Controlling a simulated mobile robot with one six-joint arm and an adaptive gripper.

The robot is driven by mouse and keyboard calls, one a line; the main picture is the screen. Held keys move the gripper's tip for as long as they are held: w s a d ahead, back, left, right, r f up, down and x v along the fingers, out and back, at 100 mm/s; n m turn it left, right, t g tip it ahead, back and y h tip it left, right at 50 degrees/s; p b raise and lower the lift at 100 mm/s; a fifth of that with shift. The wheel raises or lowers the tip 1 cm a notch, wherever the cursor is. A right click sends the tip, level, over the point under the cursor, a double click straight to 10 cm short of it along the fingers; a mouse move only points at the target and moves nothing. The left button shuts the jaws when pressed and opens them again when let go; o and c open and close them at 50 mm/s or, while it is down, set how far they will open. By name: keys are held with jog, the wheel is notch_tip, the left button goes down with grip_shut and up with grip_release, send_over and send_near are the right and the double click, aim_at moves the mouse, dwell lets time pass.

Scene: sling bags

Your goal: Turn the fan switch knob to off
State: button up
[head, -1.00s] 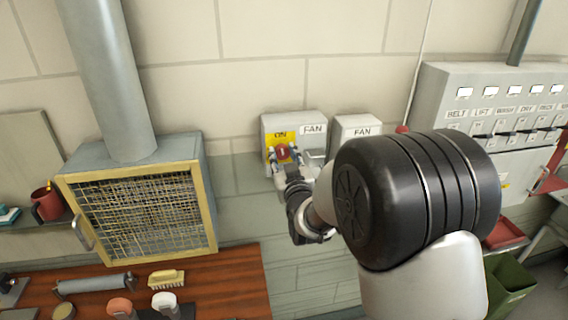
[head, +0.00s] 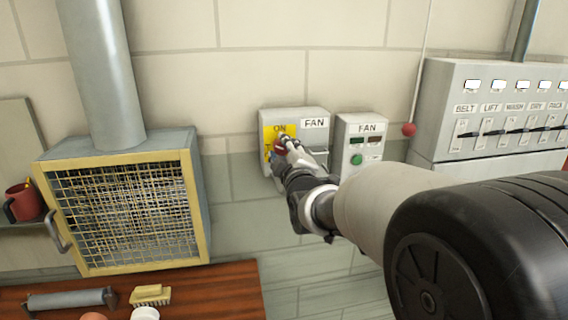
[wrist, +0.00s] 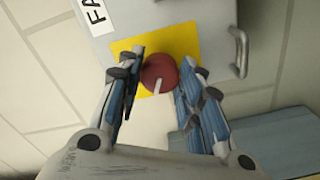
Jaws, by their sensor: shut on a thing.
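The fan switch box (head: 313,148) is a grey box on the wall, with a FAN label and a yellow plate marked ON. Its red round knob (head: 279,149) is partly hidden by my fingers in the head view. The wrist view shows the red knob (wrist: 157,70) on the yellow plate (wrist: 188,42), with a white pointer line toward the lower edge of that view. My gripper (wrist: 160,63) has one blue-padded finger on each side of the knob and is shut on it. My gripper (head: 284,147) reaches the box from the lower right in the head view.
A second FAN box (head: 360,143) with a green button is just right. A red ball (head: 408,130) hangs on a cord. A lever panel (head: 500,110) stands at right, a mesh-fronted vent box (head: 125,215) at left. A wooden bench (head: 225,285) is below.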

jog(key=n+b, duration=0.3)
jog(key=n, duration=0.2)
jog(key=shift+n+b, duration=0.3)
jog(key=shift+r, duration=0.1)
dwell(0.3)
jog(key=o, duration=1.1)
jog(key=shift+c, duration=0.2)
jog(key=v, duration=1.2)
